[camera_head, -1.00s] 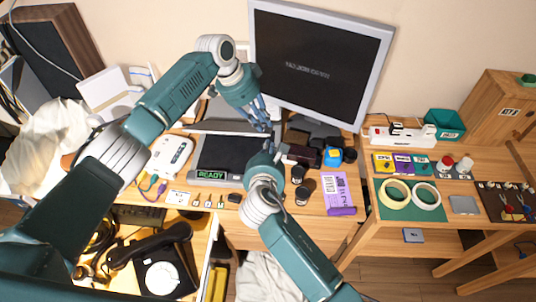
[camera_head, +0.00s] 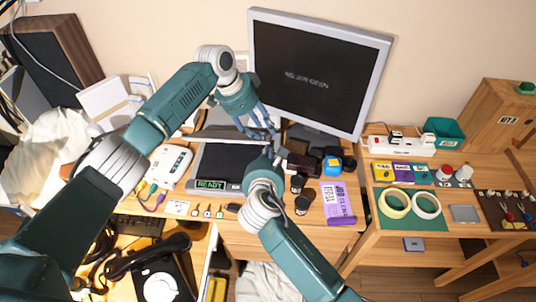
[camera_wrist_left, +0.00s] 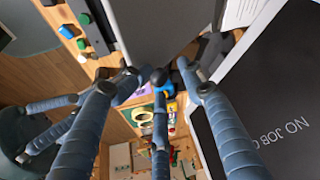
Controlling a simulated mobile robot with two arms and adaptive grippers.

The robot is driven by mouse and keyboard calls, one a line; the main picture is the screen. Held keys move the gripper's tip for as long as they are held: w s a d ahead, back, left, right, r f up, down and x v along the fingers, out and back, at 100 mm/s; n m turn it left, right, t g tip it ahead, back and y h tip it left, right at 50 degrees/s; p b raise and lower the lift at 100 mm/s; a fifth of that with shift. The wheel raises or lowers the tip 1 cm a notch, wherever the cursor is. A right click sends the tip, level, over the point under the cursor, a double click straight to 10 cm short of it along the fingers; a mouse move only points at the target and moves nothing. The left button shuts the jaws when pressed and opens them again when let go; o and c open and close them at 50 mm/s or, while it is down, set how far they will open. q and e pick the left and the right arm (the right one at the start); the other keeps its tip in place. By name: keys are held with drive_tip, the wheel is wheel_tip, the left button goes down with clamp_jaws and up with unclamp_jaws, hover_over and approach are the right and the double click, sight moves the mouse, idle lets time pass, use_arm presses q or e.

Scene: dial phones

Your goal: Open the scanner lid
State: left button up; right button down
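The scanner (camera_head: 225,160) is a flat dark-topped unit with a grey rim and a green READY display, on the desk below the monitor. A pale grey bar runs along its back edge. I cannot tell whether its lid is raised. My left gripper (camera_head: 262,128) is over its back right corner, fingers spread and empty. In the left wrist view the spread fingers (camera_wrist_left: 158,78) are beside a grey slab (camera_wrist_left: 160,25), probably part of the scanner; contact is unclear. My right gripper (camera_head: 268,158) is at the scanner's right side, its fingertips largely hidden.
The monitor (camera_head: 318,75) stands close behind my left gripper. Dark jars (camera_head: 300,195), a blue-and-yellow item (camera_head: 332,164) and a purple packet (camera_head: 338,203) crowd the right. A white device (camera_head: 169,165) is left of the scanner. An open drawer with a dial phone (camera_head: 160,285) is below.

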use_arm(q)
drive_tip(key=shift+a+f, duration=0.1)
drive_tip(key=shift+f, duration=0.35)
use_arm(e)
drive_tip(key=shift+w+r, duration=0.25)
drive_tip(key=shift+r, duration=0.1)
use_arm(q)
drive_tip(key=shift+w, duration=0.3)
use_arm(e)
drive_tip(key=shift+w+f, duration=0.2)
drive_tip(key=shift+f, duration=0.2)
